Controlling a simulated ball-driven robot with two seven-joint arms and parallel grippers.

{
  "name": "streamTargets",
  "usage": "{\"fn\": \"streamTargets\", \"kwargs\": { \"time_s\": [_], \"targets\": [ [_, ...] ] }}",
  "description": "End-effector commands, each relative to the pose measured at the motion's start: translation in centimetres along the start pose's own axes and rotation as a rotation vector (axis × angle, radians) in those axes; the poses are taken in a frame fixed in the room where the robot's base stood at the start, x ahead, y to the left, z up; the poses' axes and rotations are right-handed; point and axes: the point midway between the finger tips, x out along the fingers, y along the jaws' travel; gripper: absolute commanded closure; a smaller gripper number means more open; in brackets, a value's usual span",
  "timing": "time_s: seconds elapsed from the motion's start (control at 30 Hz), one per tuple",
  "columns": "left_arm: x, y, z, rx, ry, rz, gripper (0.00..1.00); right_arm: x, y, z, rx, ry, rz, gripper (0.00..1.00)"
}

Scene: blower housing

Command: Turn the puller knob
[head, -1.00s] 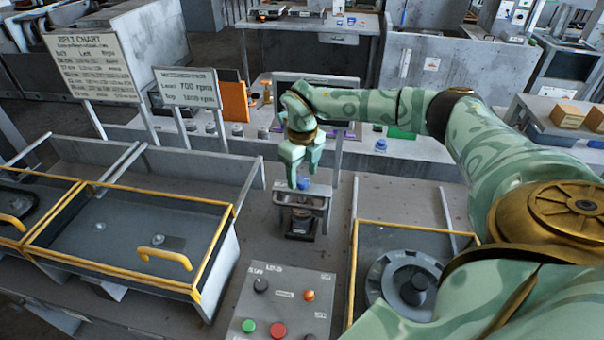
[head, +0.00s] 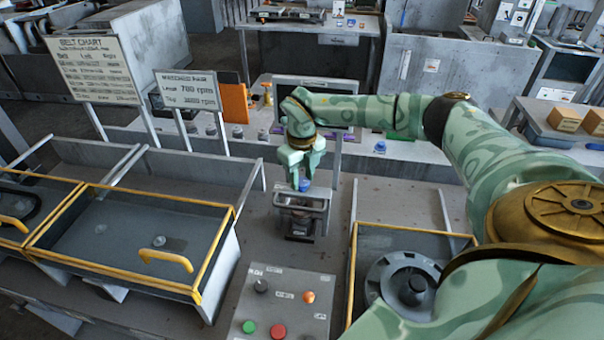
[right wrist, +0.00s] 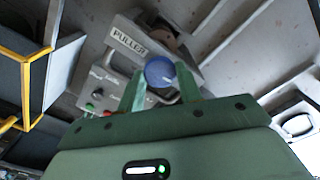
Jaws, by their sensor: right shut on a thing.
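The puller knob is blue and round (head: 305,185), on top of a small grey puller stand (head: 301,226) in the middle of the head view. My right gripper (head: 304,178) points down at the knob from above, its fingers on either side of it. In the right wrist view the blue knob (right wrist: 160,71) sits between the green fingertips (right wrist: 160,85), beside a grey plate labelled PULLER (right wrist: 135,42). The gripper is shut on the knob. My left gripper is in neither view.
A control panel (head: 281,303) with coloured buttons lies in front of the stand. A yellow-framed guard (head: 125,245) is on the left, and a yellow-edged bay (head: 352,275) with a round pulley (head: 408,283) on the right. Belt chart signs (head: 94,69) stand behind.

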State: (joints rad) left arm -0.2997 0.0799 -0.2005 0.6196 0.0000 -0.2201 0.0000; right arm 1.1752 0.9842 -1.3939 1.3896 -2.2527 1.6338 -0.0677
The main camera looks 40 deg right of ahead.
Motion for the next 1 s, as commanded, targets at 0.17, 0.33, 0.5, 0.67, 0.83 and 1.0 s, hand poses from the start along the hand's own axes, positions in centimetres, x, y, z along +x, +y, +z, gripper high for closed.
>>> {"fn": "streamTargets", "kwargs": {
  "time_s": [0.17,0.33,0.5,0.67,0.83,1.0],
  "targets": [
    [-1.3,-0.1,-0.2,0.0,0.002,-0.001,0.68,-0.3,0.0,0.0,0.122,0.0,-0.001,0.88],
    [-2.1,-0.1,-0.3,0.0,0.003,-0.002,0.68,-0.3,0.0,0.0,0.242,0.0,0.0,0.88],
    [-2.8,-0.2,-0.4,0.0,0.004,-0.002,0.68,-0.2,0.0,0.0,0.341,-0.001,0.001,0.88],
    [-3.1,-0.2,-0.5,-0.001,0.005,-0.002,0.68,-0.1,0.0,0.0,0.405,0.0,0.0,0.88],
    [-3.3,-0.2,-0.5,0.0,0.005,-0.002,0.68,-0.1,0.0,0.0,0.438,0.0,0.0,0.88],
    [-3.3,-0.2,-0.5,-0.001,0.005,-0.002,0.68,-0.1,0.0,0.0,0.446,-0.001,0.0,0.88]
  ]
}}
